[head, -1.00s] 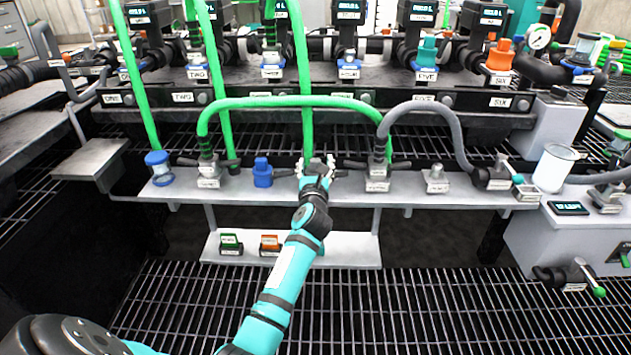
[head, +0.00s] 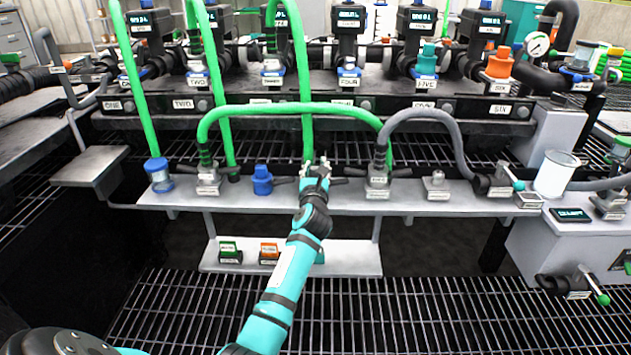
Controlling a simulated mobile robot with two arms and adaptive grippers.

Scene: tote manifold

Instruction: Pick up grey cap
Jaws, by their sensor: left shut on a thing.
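A small grey fitting (head: 437,184) stands on the shelf farther right, apart from the gripper. My right gripper is not in view.
The arched green hose (head: 290,107) and a hanging green hose (head: 307,130) pass close to the gripper. A grey hose (head: 440,117) arches on the right. A lower shelf (head: 345,258) holds green and orange labelled blocks. A white cup (head: 555,174) stands at the right.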

